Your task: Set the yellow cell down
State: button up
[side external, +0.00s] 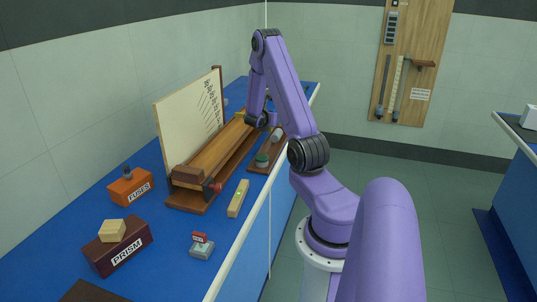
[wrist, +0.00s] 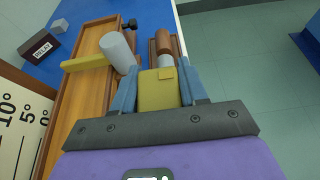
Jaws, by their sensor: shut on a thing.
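The yellow cell (wrist: 159,92) is between the two blue fingers of my gripper (wrist: 157,78) in the wrist view. The fingers are shut on its sides. In the side view my gripper (side external: 264,119) is low over the far part of the blue bench, near the long wooden rail. I cannot make out the cell there. A narrow wooden tray (wrist: 151,50) lies just beyond the cell in the wrist view, with a copper-brown cylinder (wrist: 166,42) and a grey piece. I cannot tell whether the cell touches the tray.
The long wooden rail (side external: 228,148) with its tall scale board (side external: 186,118) runs beside my gripper. A pale cylinder (wrist: 117,51) and yellow bar (wrist: 84,63) are on it. The fuses box (side external: 130,187), prism box (side external: 118,248) and level (side external: 238,198) stand nearer the camera. The bench's right edge is close.

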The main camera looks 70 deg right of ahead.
send_over(270, 151)
jog(key=shift+d+f, duration=0.1)
jog(key=shift+f, duration=4.4)
jog(key=shift+f, duration=0.25)
jog(key=shift+f, duration=0.3)
jog(key=shift+f, duration=0.1)
jog(key=o, duration=1.1)
jog(key=shift+f, duration=0.15)
jog(key=shift+o, duration=0.2)
